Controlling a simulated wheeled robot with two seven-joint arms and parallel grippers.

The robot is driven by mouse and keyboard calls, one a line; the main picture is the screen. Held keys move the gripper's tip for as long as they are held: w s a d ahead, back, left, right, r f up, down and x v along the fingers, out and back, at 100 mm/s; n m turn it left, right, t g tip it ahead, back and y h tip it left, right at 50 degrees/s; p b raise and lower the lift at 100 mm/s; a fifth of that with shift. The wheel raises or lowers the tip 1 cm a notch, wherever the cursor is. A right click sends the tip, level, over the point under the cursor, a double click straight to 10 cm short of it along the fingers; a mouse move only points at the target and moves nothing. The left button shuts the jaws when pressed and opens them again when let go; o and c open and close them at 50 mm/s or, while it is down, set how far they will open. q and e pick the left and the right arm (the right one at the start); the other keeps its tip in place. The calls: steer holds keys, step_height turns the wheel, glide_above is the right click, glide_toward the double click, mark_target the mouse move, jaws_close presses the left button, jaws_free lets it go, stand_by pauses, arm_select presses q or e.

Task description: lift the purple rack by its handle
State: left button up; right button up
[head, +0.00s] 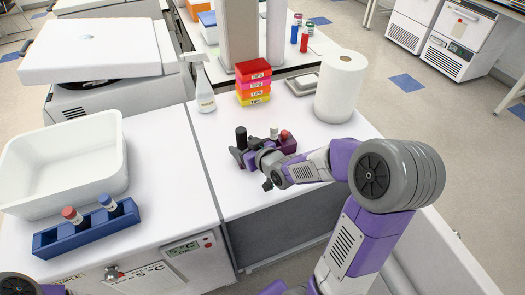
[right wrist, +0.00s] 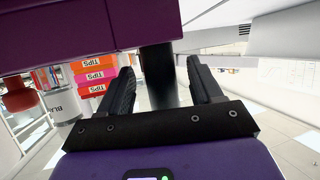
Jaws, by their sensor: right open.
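The purple rack (head: 289,146) stands on the white bench in the head view, partly hidden by my right gripper. It carries a red-capped tube (head: 284,135) and a white-capped tube (head: 274,131). A black upright handle (head: 241,137) rises at its left end. My right gripper (head: 246,157) is open at that end. In the right wrist view the black handle (right wrist: 158,78) stands between the two spread fingers, with a gap on either side. The purple rack (right wrist: 60,39) fills the upper left there. My left gripper is not in view.
Stacked tip boxes (head: 253,84), a spray bottle (head: 201,85) and a paper roll (head: 340,88) stand behind the rack. A blue rack (head: 88,235) with tubes and a white tub (head: 65,160) are to the left. The bench just left of my right gripper is clear.

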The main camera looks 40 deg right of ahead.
steer(key=shift+w+f, duration=0.25)
steer(key=shift+w, duration=0.35)
steer(key=c, duration=1.1)
steer(key=shift+r, duration=0.1)
steer(key=shift+c, duration=0.3)
steer(key=shift+r, duration=0.1)
